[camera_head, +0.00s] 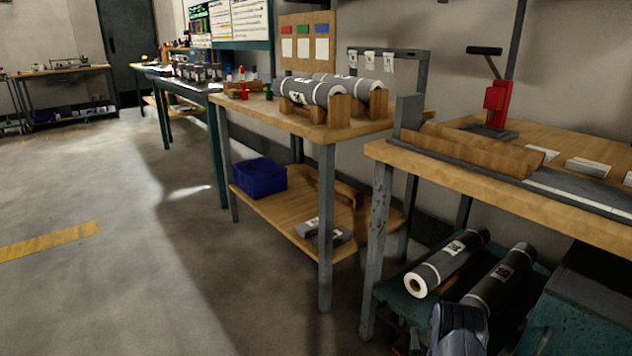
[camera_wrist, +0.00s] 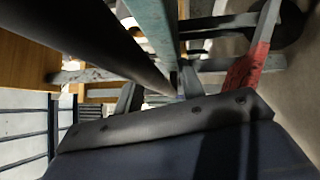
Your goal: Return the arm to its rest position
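My arm shows in part at the bottom right of the head view, as a dark blue-grey link (camera_head: 460,330) in front of the rolls in the low teal rack. My gripper (camera_wrist: 158,92) shows in the wrist view, its two grey fingers apart with nothing seen clamped between them. A dark roll (camera_wrist: 95,40) runs diagonally past the fingers at the upper left. In the head view, the left grey roll (camera_head: 447,262) and the right grey roll (camera_head: 498,280) lie side by side in the rack (camera_head: 398,300). The fingers cannot be made out in the head view.
A wooden-topped bench (camera_head: 470,178) with a wooden trough (camera_head: 480,150) and a red press (camera_head: 497,100) stands above the rack. A middle table (camera_head: 262,107) holds more rolls on wooden stands. A blue bin (camera_head: 260,177) sits on its lower shelf. The left floor is clear.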

